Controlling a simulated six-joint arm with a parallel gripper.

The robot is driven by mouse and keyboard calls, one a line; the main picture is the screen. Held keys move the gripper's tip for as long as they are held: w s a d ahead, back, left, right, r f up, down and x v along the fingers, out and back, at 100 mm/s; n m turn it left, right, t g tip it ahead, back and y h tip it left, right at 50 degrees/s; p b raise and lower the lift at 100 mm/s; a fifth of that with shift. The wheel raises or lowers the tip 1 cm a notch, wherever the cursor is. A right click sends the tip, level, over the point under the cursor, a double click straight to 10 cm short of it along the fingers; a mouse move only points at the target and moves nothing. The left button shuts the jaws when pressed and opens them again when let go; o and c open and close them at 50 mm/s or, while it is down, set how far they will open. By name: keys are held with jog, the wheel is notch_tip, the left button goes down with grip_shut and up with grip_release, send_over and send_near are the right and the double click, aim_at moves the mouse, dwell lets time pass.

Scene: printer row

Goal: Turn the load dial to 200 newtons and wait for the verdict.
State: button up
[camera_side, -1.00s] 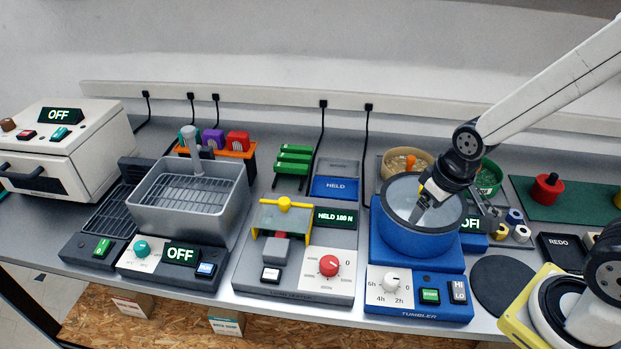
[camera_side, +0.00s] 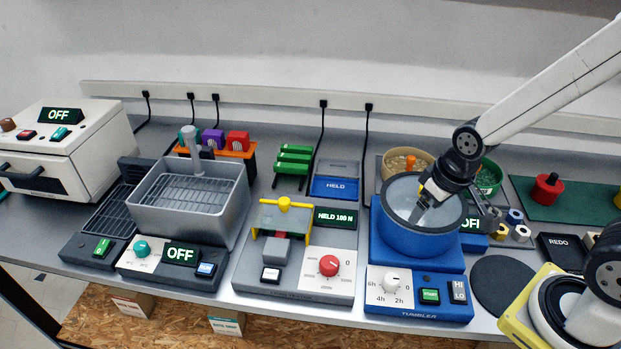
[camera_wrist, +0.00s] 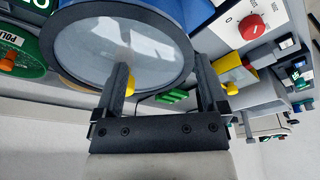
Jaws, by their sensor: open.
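The load tester (camera_side: 243,279) stands in the middle of the bench, with a yellow clamp screw (camera_side: 284,204) on top. Its red load dial (camera_side: 329,265) is at its front right; the small scale figures are hard to read. Its display (camera_side: 336,217) appears to read "HELD 180 N", though the digits are small. The dial also shows in the wrist view (camera_wrist: 251,26), at upper right. My gripper (camera_side: 428,207) is open and empty over the tumbler's round lid, to the right of the tester and apart from the dial. Its two fingers span the lid in the wrist view (camera_wrist: 161,82).
The blue tumbler (camera_side: 417,240) with its white dial stands right of the tester. Left is a grey basin (camera_side: 152,213) with an "OFF" display. Behind the tester lie green bars (camera_side: 293,158) and a blue "HELD" tray (camera_side: 335,188). A black disc (camera_side: 500,287) lies at right.

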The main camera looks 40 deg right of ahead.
jog(key=shift+r, duration=0.2)
jog(key=shift+w+v, duration=0.2)
jog(key=shift+v, duration=0.6)
jog(key=shift+w+v, duration=0.15)
jog(key=shift+v, duration=0.6)
jog(key=shift+w+v, duration=0.2)
jog(key=shift+v, duration=0.6)
jog(key=shift+w+a+r+n, duration=0.2)
jog(key=shift+w+a+n, duration=0.2)
jog(key=shift+w+a, duration=0.5)
jog(key=w+a+n+g, duration=0.2)
jog(key=w+a+n, duration=0.1)
jog(key=w+a, duration=0.3)
jog(key=n, duration=0.2)
send_over(329, 262)
jog(key=shift+g, duration=0.3)
notch_tip(329, 262, down, 9)
jog(key=shift+r, duration=0.1)
jog(key=shift+f, duration=0.55)
jog(key=shift+f, duration=0.1)
jog(key=shift+f, duration=3.8)
